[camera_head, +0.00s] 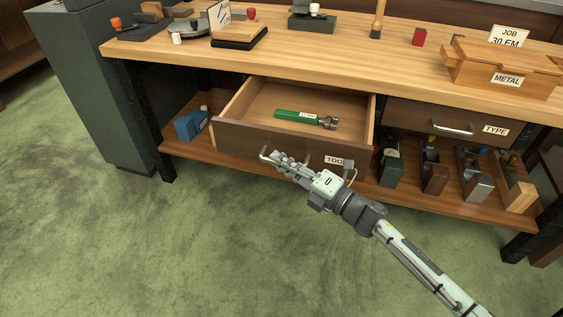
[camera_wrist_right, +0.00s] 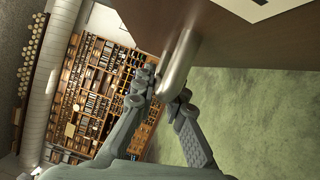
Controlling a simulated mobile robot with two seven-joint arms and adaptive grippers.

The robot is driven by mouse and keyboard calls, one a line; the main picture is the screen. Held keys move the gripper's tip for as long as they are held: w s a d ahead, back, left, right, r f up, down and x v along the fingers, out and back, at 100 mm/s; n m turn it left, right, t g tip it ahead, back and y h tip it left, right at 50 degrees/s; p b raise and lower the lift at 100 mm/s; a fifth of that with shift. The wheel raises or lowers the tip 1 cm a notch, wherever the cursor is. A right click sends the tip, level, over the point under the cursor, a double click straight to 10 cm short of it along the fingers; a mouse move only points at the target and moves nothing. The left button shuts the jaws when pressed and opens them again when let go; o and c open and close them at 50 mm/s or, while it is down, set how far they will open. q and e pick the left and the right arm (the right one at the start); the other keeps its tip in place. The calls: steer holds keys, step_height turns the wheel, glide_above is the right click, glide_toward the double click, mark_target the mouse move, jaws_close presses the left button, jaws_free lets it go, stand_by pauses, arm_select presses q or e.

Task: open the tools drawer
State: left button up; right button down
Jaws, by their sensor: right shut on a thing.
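The tools drawer (camera_head: 240,140) is pulled out from under the wooden workbench, with its inside showing. Its front carries a label reading "TOO" (camera_head: 335,161), partly covered by my right arm. A green-handled tool (camera_head: 296,117) with a metal end lies inside the drawer. My right gripper (camera_head: 272,158) is at the drawer front, shut on the drawer's metal handle. In the right wrist view the fingers (camera_wrist_right: 160,92) are around the handle bar (camera_wrist_right: 180,62) just below the drawer front (camera_wrist_right: 215,35). My left gripper is in neither view.
A shut drawer labelled "TYPE" (camera_head: 455,124) is to the right. Several block-shaped tools stand on the lower shelf (camera_head: 420,196). A blue object (camera_head: 190,125) sits on that shelf at left. The green floor (camera_head: 130,240) in front is clear.

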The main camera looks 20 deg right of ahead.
stand_by(0.3)
steer(key=c, duration=1.6)
jaws_free()
steer(key=shift+o, duration=0.2)
steer(key=shift+s, duration=0.1)
steer(key=r+v, duration=0.1)
steer(key=v, duration=1)
steer(key=shift+s+d+f, duration=0.25)
steer(key=shift+s+f, duration=0.1)
steer(key=shift+f, duration=0.15)
